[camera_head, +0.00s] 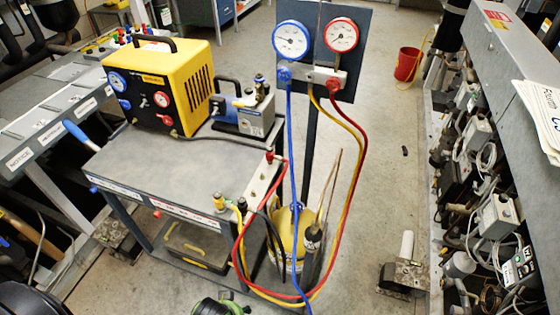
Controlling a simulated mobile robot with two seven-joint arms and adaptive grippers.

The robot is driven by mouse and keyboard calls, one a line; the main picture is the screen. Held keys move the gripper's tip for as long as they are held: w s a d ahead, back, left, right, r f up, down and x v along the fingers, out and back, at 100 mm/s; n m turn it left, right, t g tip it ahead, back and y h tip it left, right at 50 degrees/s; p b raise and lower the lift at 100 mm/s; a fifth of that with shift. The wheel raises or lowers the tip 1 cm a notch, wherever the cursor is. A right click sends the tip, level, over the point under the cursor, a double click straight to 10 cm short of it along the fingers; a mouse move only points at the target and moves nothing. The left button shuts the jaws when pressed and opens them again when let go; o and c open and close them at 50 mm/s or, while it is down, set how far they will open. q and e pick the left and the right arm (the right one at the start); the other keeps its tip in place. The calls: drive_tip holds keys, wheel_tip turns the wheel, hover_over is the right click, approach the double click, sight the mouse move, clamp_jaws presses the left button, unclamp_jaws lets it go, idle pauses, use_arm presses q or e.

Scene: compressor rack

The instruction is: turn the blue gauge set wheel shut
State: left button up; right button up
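The blue gauge set wheel (284,74) sits at the left end of the silver manifold block (318,76), below the blue-rimmed gauge (291,40). A red wheel (334,85) sits at the right side of the block, below the red-rimmed gauge (341,35). The gauge set is mounted on a dark upright panel (362,22). A blue hose (293,160) hangs from near the blue wheel. I cannot tell from this view how far the wheel is turned. Neither of my grippers is recognizable in view, and nothing touches the wheel.
A grey cart (170,178) at left carries a yellow recovery machine (165,85) and a small pump (243,115). Red (355,170) and yellow hoses loop down before a yellow cylinder (288,225). A compressor rack (500,210) lines the right. Floor between is mostly clear.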

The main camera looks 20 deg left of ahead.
use_arm(q)
drive_tip(key=w+r+t, duration=0.1)
drive_tip(key=w+r, duration=0.3)
drive_tip(key=r, duration=0.5)
drive_tip(key=n+t, duration=0.1)
drive_tip(key=t, duration=1.3)
approach(283, 76)
drive_tip(key=w, duration=0.2)
drive_tip(key=shift+h, duration=0.4)
drive_tip(key=shift+w+p, duration=0.9)
drive_tip(key=shift+w, duration=2.35)
drive_tip(key=shift+f, duration=0.1)
drive_tip(key=c, duration=1.1)
